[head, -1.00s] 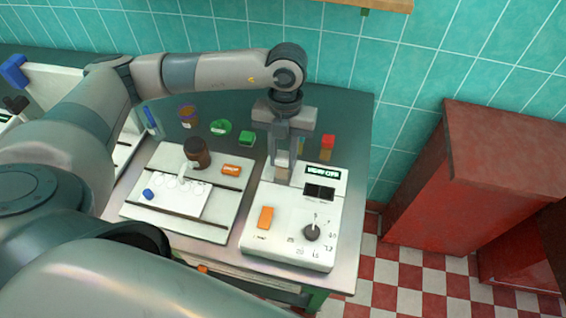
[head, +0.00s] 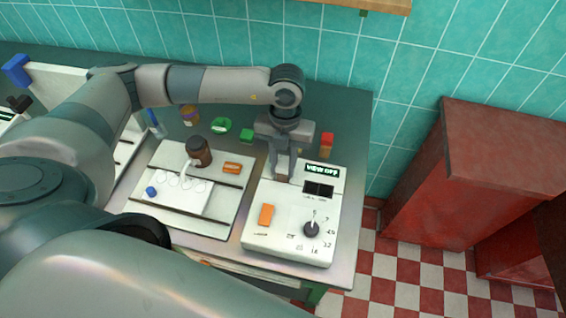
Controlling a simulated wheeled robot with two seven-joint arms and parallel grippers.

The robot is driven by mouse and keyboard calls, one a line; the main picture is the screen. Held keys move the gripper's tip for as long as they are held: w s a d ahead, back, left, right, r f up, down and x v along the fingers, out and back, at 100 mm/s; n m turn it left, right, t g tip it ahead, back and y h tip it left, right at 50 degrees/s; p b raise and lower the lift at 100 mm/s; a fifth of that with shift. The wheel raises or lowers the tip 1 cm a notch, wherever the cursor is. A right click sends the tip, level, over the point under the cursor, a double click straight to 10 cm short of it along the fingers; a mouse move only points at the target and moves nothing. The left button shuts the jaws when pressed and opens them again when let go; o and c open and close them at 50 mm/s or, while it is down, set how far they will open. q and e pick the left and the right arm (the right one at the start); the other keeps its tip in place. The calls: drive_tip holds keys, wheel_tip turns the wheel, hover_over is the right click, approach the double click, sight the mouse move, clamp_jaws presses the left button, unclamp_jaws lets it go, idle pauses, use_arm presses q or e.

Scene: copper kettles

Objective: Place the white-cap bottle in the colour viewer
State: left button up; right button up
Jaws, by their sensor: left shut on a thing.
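The colour viewer (head: 291,238) is a white box with a "VIEW OFF" display (head: 321,169), two dark windows, an orange switch (head: 266,215) and a dark dial (head: 311,229). My left gripper (head: 284,176) points down at the viewer's back left part, left of the display. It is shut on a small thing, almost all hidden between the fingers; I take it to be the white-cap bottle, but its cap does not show. I cannot tell how deep it sits in the viewer. My right gripper is not in view.
Left of the viewer is a white panel (head: 226,203) with a brown jar (head: 200,151) and an orange block (head: 232,168). Behind stand an amber bottle (head: 189,115), a green dish (head: 221,125), a green block (head: 247,135) and a red-orange piece (head: 327,144). A red cabinet (head: 440,190) stands at right.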

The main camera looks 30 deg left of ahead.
use_arm(q)
drive_tip(key=o, duration=1.1)
drive_tip(key=shift+f, duration=0.1)
drive_tip(key=shift+r, duration=0.3)
drive_tip(key=shift+w+a+r+b, duration=0.1)
drive_tip(key=shift+w+r+b, duration=0.35)
drive_tip(key=shift+r, duration=1.5)
drive_tip(key=shift+a+r+b, duration=0.1)
drive_tip(key=shift+r+b, duration=0.6)
drive_tip(key=shift+r, duration=1.25)
drive_tip(key=shift+w+r+b, duration=0.25)
drive_tip(key=shift+r+b, duration=0.35)
drive_tip(key=shift+r, duration=1.35)
